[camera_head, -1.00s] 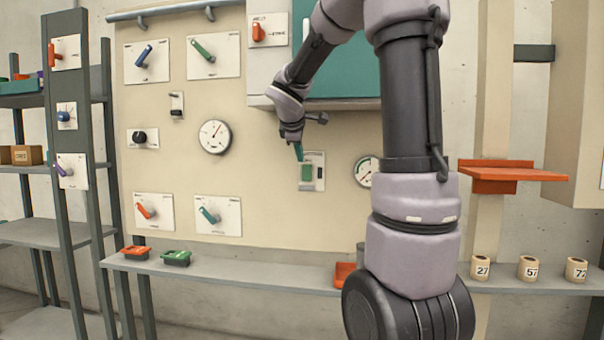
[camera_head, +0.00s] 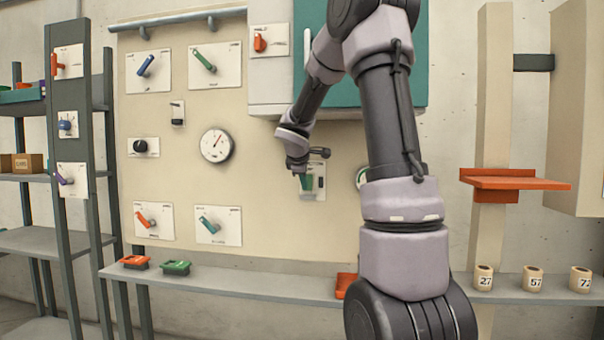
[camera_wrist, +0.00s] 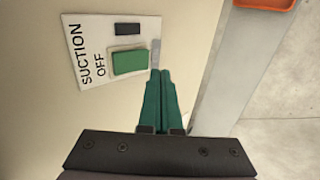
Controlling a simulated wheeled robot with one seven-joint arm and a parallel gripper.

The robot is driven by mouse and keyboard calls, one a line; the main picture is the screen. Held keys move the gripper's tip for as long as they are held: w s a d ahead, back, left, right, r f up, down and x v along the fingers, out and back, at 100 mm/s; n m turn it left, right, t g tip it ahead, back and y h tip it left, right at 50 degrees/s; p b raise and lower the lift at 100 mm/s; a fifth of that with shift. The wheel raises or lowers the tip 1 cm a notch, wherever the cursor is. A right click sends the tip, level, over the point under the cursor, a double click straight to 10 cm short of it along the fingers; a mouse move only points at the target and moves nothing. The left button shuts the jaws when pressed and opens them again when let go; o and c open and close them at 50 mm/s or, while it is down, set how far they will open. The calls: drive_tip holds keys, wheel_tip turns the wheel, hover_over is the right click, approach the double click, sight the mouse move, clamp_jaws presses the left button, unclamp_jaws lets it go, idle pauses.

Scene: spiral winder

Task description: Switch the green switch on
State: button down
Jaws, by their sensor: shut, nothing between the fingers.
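The green switch (camera_wrist: 130,62) is a green block on a white plate (camera_wrist: 92,40) lettered SUCTION and OFF in the wrist view. A dark rectangle (camera_wrist: 127,29) and a grey strip (camera_wrist: 155,52) are on the same plate. My gripper (camera_wrist: 160,74) is shut and empty, its two green fingers together. Its tips lie beside the block at the plate's edge; I cannot tell whether they touch anything. In the head view the plate (camera_head: 320,184) shows partly behind my gripper, which covers much of the switch.
The beige panel also carries a blue lever (camera_head: 147,66), a green lever (camera_head: 205,60), a lower green lever (camera_head: 209,225) and a round gauge (camera_head: 216,145). A teal cabinet door (camera_head: 340,92) is above. A grey shelf (camera_head: 260,283) runs below, and an orange shelf (camera_head: 515,182) juts out right.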

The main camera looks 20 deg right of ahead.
drive_tip(key=shift+w+d+f, duration=0.15)
drive_tip(key=shift+w+d, duration=0.45)
drive_tip(key=shift+w, duration=0.3)
drive_tip(key=shift+w+d+f, duration=0.15)
drive_tip(key=shift+w+d, duration=0.4)
drive_tip(key=shift+w, duration=0.3)
drive_tip(key=shift+w+d+f, duration=0.1)
drive_tip(key=shift+w, duration=0.05)
